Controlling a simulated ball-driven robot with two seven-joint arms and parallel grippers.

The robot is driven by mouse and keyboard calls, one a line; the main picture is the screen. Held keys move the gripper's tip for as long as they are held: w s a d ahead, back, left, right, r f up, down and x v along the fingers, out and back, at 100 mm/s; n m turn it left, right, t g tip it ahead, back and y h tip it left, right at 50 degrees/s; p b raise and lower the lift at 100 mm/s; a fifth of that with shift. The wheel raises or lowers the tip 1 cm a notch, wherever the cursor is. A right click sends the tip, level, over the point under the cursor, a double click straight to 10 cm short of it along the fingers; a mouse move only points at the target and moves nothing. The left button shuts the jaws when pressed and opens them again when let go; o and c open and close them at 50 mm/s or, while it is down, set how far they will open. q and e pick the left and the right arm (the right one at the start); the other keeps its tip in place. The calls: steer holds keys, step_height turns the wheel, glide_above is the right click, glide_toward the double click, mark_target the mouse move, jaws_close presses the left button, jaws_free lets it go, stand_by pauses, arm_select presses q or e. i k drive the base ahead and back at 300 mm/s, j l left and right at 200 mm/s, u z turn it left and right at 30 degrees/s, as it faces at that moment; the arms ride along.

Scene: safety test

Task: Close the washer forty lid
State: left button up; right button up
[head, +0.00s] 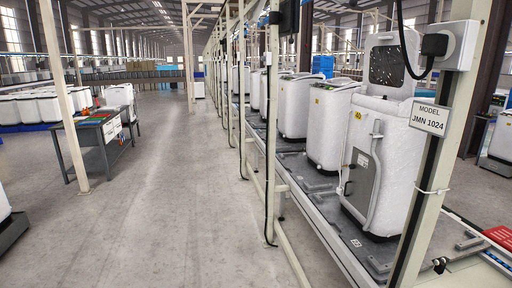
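The washer marked 40 (378,160) stands upright on the conveyor line at the right, wrapped in clear film, with a yellow label near its upper left corner. Its lid (393,62) is open and stands up at the back of its top, with a dark panel on the inner face. A post with a sign and a plug box partly covers the washer's right side and the lid's right edge. A grey hose runs down the washer's front. Neither of my grippers is in view.
A steel post with a "MODEL JMN 1024" sign (430,118) and a socket box with a black plug (446,46) stands close in front. More washers (328,125) stand along the conveyor (318,205). A work table (100,135) is at left. The grey aisle floor (180,200) is clear.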

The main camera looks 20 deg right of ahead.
mark_target(385, 73)
steer(key=i+z, duration=0.25)
steer(key=z, duration=0.25)
steer(key=i+j+z, duration=0.15)
steer(key=z, duration=0.35)
steer(key=i+j+z, duration=0.2)
steer(key=z, duration=0.3)
steer(key=i+z, duration=0.1)
steer(key=z, duration=0.3)
steer(key=j+z, duration=0.15)
steer(key=z, duration=0.25)
steer(key=i+j+z, duration=0.1)
steer(key=z, duration=0.3)
steer(key=i+j+z, duration=0.2)
steer(key=j, duration=0.2)
steer(key=i+j+z, duration=0.1)
steer(key=j+z, duration=0.15)
steer(key=j, duration=0.2)
steer(key=i+j+z, duration=0.2)
steer(key=j, duration=0.2)
steer(key=j+z, duration=0.2)
steer(key=j, duration=0.25)
steer(key=k, duration=0.05)
